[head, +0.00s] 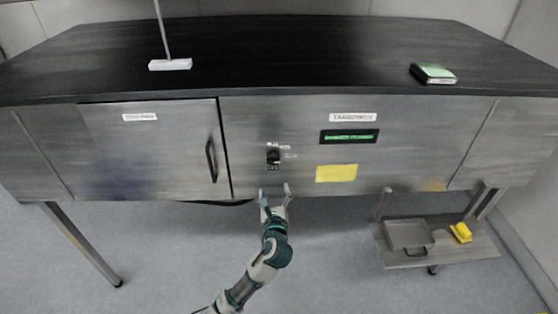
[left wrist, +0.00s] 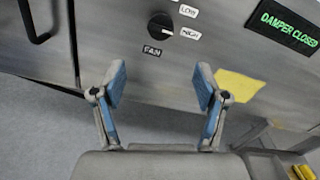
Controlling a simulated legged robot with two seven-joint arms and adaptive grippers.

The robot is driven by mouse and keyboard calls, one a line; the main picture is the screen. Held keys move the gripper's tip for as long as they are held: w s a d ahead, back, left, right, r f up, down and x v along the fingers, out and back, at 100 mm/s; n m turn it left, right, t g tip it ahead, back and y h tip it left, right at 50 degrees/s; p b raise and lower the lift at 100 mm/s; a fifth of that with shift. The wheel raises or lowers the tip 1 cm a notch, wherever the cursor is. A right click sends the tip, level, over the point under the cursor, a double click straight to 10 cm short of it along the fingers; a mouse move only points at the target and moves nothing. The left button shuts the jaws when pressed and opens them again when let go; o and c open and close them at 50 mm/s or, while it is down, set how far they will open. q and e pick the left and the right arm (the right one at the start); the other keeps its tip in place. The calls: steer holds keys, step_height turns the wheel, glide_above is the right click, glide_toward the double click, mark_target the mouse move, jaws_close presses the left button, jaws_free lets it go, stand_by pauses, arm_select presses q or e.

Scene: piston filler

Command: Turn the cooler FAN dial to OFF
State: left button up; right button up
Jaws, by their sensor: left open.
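The FAN dial (head: 273,156) is a small black round knob on the grey metal front, right of the cabinet door. In the left wrist view the dial (left wrist: 160,25) has a white pointer mark aimed right, toward the HIGH label (left wrist: 190,33). The LOW label (left wrist: 188,11) is at its upper right and the FAN label (left wrist: 152,51) below it. No OFF label is readable. My left gripper (head: 275,191) is just below the dial, near the panel's lower edge. In the wrist view its blue-padded fingers (left wrist: 160,78) are spread, empty and apart from the dial.
A black door handle (head: 211,160) is left of the dial. To the right are a green display (head: 349,136) reading DAMPER CLOSED and a yellow note (head: 336,173). A low shelf with a metal tray (head: 409,236) stands at lower right. The panel around the dial is flat.

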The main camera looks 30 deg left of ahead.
mark_target(273, 161)
arm_select(q)
steer(key=p+x, duration=0.1)
steer(key=x, duration=1.4)
steer(key=shift+f, duration=0.15)
steer(key=shift+d, duration=0.1)
steer(key=shift+d, duration=0.1)
steer(key=shift+c, duration=0.5)
steer(key=c, duration=1.1)
